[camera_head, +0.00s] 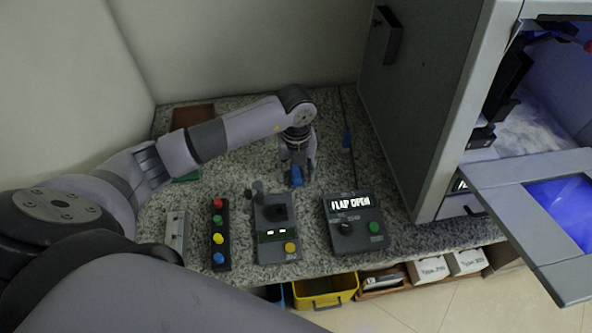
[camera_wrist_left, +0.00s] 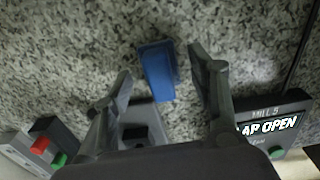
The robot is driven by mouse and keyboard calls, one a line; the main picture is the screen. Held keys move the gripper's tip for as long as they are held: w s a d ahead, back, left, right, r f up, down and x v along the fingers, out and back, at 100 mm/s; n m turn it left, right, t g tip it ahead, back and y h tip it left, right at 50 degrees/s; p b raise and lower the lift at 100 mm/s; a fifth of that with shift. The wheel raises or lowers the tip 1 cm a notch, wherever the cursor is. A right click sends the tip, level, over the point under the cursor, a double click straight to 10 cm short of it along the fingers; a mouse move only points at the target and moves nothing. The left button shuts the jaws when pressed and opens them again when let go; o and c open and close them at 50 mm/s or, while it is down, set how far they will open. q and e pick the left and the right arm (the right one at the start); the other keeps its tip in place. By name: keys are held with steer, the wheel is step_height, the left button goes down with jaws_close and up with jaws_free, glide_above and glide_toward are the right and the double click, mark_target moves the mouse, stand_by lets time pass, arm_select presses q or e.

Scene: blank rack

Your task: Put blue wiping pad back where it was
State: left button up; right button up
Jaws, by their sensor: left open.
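The blue wiping pad (camera_head: 296,176) is on the speckled grey counter behind the joystick box. In the left wrist view the pad (camera_wrist_left: 157,72) shows as a blue block, with its near end by the joystick box. My left gripper (camera_head: 298,172) points down over the pad and is open. In the left wrist view its two fingers (camera_wrist_left: 160,66) are on either side of the pad, with gaps visible on both sides. Whether the pad touches the counter is hard to tell. My right gripper is not in view.
The joystick box (camera_head: 277,215), a "FLAP OPEN" control box (camera_head: 355,222) and a coloured button strip (camera_head: 219,233) stand along the counter front. A grey machine (camera_head: 420,110) with an open flap (camera_head: 500,205) is right.

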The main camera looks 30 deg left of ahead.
mark_target(296, 171)
arm_select(q)
step_height(296, 171, up, 12)
steer(key=b, duration=0.1)
steer(key=shift+b, duration=0.3)
stand_by(0.3)
